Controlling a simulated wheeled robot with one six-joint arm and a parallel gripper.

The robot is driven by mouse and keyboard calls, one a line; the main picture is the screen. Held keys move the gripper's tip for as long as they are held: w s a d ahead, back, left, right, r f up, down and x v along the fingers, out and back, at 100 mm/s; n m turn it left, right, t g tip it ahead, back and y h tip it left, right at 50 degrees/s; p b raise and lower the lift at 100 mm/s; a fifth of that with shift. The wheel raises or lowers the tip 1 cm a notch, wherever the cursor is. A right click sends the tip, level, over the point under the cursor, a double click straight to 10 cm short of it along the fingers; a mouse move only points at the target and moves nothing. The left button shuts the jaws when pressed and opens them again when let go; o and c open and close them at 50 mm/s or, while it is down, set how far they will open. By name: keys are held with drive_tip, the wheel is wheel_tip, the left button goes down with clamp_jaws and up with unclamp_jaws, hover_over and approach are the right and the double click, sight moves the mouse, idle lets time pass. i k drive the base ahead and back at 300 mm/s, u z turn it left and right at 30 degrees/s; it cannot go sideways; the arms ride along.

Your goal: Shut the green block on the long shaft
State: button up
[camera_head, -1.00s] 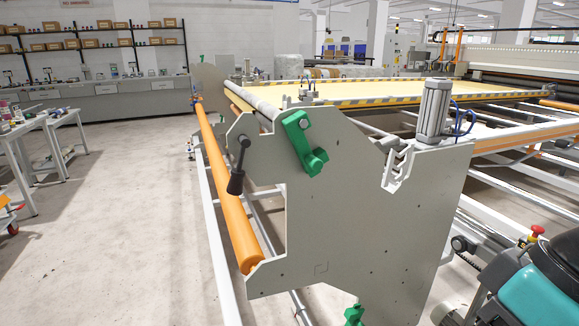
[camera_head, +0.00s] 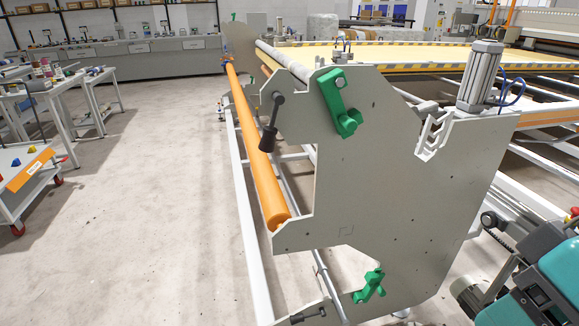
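An upper green block (camera_head: 340,105) is on the near face of the grey end plate (camera_head: 400,180), tilted down to the right. A lower green block (camera_head: 369,286) is near the plate's bottom edge. I cannot tell whether either is open or shut. A long orange shaft (camera_head: 254,155) runs away from me along the plate's left side, its near end at a notch in the plate. A long grey roller (camera_head: 283,63) runs behind the upper green block. My gripper is not in view.
A black-handled crank (camera_head: 270,125) sticks out left of the upper block. A teal-and-black unit (camera_head: 555,265) stands at bottom right. A cart with an orange label (camera_head: 30,170) and white tables are at left. The floor (camera_head: 150,210) between is clear.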

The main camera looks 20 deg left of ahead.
sight(374, 277)
drive_tip(key=u, duration=2.7)
drive_tip(key=k, duration=1.9)
drive_tip(key=z, duration=1.65)
drive_tip(key=i, duration=0.5)
drive_tip(key=z, duration=0.05)
